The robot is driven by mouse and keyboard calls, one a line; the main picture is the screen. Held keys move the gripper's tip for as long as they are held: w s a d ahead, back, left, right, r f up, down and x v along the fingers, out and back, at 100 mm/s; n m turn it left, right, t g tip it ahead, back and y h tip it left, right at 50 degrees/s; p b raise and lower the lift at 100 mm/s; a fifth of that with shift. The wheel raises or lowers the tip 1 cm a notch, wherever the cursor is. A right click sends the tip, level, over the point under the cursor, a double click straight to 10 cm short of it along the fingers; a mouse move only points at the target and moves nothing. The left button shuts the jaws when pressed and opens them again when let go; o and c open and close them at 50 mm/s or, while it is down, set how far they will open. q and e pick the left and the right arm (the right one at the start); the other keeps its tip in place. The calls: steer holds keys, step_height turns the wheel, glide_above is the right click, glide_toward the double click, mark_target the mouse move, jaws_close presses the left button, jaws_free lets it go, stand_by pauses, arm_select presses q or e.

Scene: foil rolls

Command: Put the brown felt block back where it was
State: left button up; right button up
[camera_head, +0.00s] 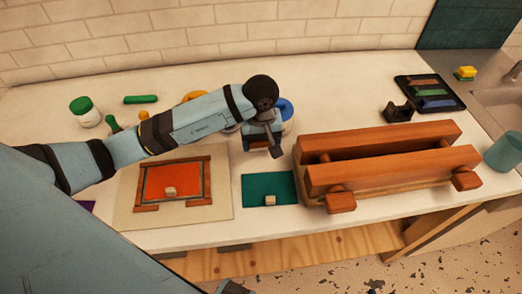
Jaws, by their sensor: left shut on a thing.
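My left gripper (275,147) is above the counter, behind the teal mat and just left of the wooden clamp-like stand. It is shut on a small brown block (277,143), mostly hidden by the fingers. I take this for the brown felt block, but its texture is too small to tell. A dark tray (457,106) lies at the back right and holds several coloured bars, one of them brownish. My right gripper is not in view.
The large wooden stand (390,172) fills the counter's right middle. A teal mat (255,182) and a framed orange sheet (172,179) each bear a small pale block. A green-lidded jar (85,112) stands left. A black dispenser (398,113) sits near the tray. A sink is at right.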

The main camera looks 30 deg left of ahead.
mark_target(261, 158)
arm_select(q)
step_height(261, 158, down, 5)
steer(key=shift+f, duration=0.1)
stand_by(0.3)
